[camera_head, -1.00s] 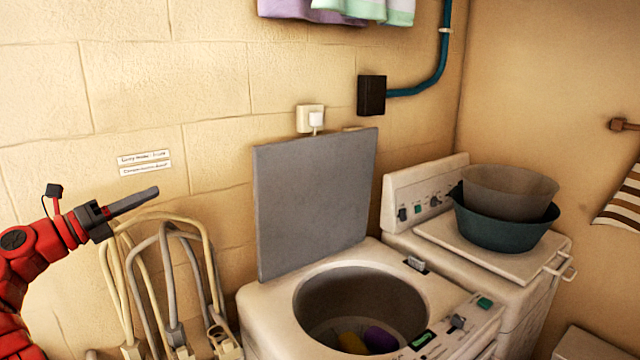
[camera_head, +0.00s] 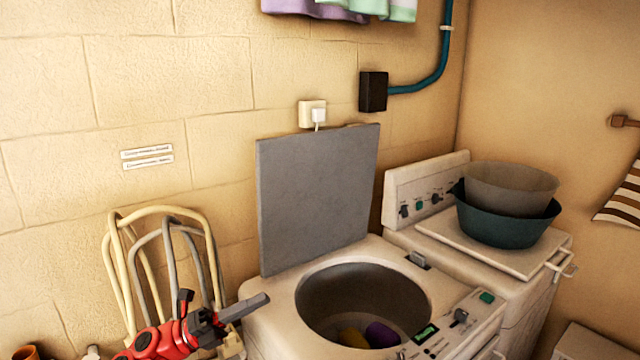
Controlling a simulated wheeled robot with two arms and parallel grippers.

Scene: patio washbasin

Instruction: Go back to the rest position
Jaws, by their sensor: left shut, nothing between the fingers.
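My left gripper (camera_head: 245,308) is shut and empty, low in the head view. Its red and black arm comes in from the lower left. The machine's grey lid (camera_head: 312,200) stands open against the wall. A purple item (camera_head: 383,334) and a yellow item (camera_head: 351,337) lie inside the drum. My right gripper is not in view.
Cloths (camera_head: 330,8) hang above.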

